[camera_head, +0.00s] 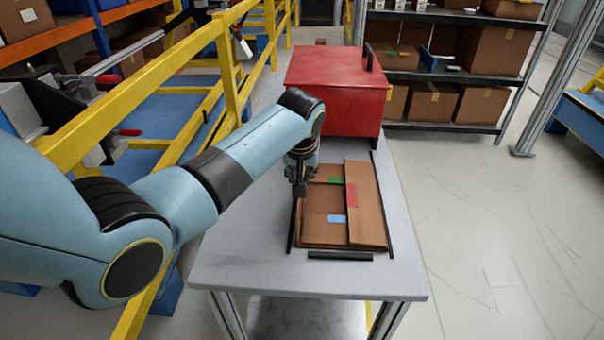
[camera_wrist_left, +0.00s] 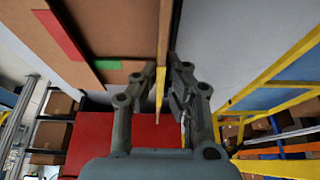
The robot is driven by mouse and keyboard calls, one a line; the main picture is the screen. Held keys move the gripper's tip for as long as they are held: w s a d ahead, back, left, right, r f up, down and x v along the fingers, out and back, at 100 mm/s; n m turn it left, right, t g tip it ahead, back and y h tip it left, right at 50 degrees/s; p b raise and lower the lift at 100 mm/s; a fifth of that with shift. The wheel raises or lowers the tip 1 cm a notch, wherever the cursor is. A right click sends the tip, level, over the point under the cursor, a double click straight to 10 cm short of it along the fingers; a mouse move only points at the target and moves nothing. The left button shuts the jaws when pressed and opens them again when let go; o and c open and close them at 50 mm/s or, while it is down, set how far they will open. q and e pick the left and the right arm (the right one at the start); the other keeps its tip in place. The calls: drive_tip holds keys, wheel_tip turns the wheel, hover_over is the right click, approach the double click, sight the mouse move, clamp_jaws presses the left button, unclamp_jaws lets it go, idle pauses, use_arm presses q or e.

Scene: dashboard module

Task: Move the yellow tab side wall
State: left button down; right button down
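The yellow tab side wall (camera_wrist_left: 166,22) is a thin upright brown cardboard panel, seen edge-on in the left wrist view. Its narrow yellow tab (camera_wrist_left: 159,88) shows between my fingers. My left gripper (camera_wrist_left: 164,72) has one finger on each side of this wall, with the tips closed in on it. In the head view my left gripper (camera_head: 300,188) points down at the left edge of the cardboard box (camera_head: 316,232). The arm and gripper hide most of this wall there. My right gripper is not in view.
The box lies on a grey table (camera_head: 250,255) between black strips (camera_head: 340,256). Green (camera_head: 335,181), red (camera_head: 351,195) and blue (camera_head: 337,218) tabs show on its cardboard. A red case (camera_head: 335,85) stands behind. A yellow railing (camera_head: 230,80) runs along the left.

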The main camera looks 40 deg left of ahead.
use_arm(q)
drive_tip(key=shift+d, duration=0.1)
drive_tip(key=shift+w+d+g+y, duration=0.3)
drive_tip(key=shift+d+g+y, duration=0.2)
drive_tip(key=shift+y, duration=0.2)
drive_tip(key=shift+w+d+f+m+g+y+b, duration=0.3)
drive_tip(key=shift+m+y+b, duration=0.1)
drive_tip(key=shift+y, duration=0.2)
drive_tip(key=shift+w+d+f+g+y+b, duration=0.25)
drive_tip(key=shift+d+g+y+b, duration=0.25)
drive_tip(key=shift+y+b, duration=0.5)
drive_tip(key=shift+w+d+m+g+y+b, duration=0.25)
drive_tip(key=shift+y+b, duration=0.35)
drive_tip(key=shift+b, duration=0.75)
drive_tip(key=shift+s, duration=0.1)
drive_tip(key=c, duration=1.5)
unclamp_jaws()
drive_tip(key=v, duration=0.7)
drive_tip(key=shift+d+r, duration=0.15)
drive_tip(key=shift+d, duration=0.05)
